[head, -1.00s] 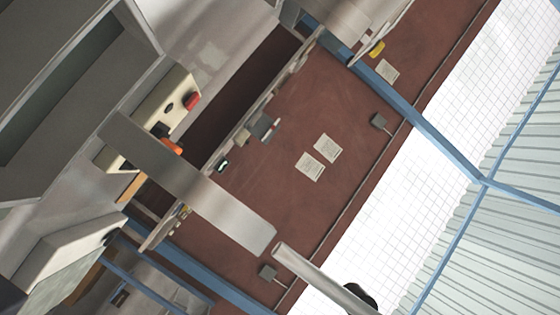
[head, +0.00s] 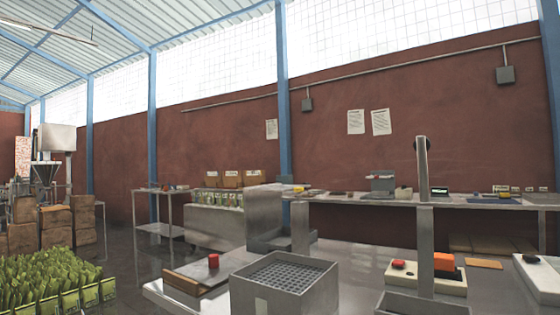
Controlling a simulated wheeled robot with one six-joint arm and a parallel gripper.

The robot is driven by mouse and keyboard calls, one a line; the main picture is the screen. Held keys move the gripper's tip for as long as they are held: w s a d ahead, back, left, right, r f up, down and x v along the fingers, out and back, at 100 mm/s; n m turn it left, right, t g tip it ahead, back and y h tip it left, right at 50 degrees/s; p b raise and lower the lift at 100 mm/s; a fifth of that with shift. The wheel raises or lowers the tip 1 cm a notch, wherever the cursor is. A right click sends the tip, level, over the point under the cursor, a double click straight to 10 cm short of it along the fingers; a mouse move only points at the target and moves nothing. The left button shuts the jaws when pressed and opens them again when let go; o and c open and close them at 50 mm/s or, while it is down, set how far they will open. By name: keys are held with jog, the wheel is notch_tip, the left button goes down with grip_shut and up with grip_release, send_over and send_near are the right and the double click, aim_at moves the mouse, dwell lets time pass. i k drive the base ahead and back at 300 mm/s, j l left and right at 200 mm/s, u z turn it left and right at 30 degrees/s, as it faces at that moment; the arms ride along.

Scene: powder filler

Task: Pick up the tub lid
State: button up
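I cannot make out a tub lid for certain anywhere in the head view. A grey box with a grid-like inside (head: 284,273) stands at the bottom centre.
A long workbench (head: 460,202) with small equipment runs along the red wall. An upright metal post (head: 424,220) stands right of centre, beside a pale unit with an orange part (head: 444,262). Green pouches (head: 50,282) and cardboard boxes (head: 56,218) are at the left.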

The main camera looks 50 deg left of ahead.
aim_at(210, 271)
jog(key=i+l+u, duration=0.15)
jog(key=u, duration=0.2)
jog(key=i+l+u, duration=0.3)
jog(key=u, duration=1.45)
jog(key=i, duration=0.05)
